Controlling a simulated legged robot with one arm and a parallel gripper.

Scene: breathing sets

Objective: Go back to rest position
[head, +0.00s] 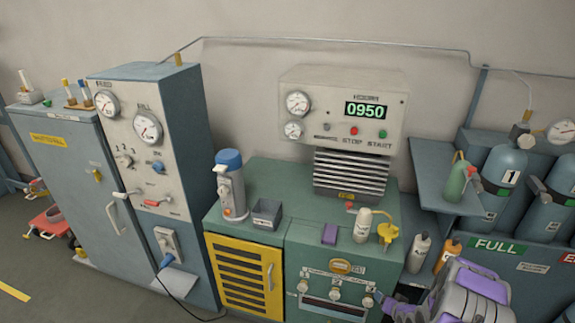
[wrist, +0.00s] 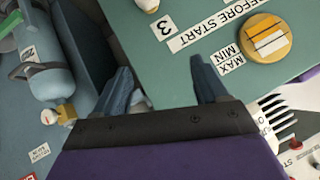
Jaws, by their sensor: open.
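My gripper (wrist: 163,82) is open in the wrist view, with two dark blue fingers spread apart and nothing between them. Behind the fingertips lies the green cabinet panel (wrist: 150,48) with its printed labels. In the head view my purple and grey arm (head: 475,285) reaches in at the lower right, in front of the green cabinet (head: 300,255).
Blue cylinders (head: 502,170) stand right. A cable (head: 178,298) hangs left. Floor shows at lower left.

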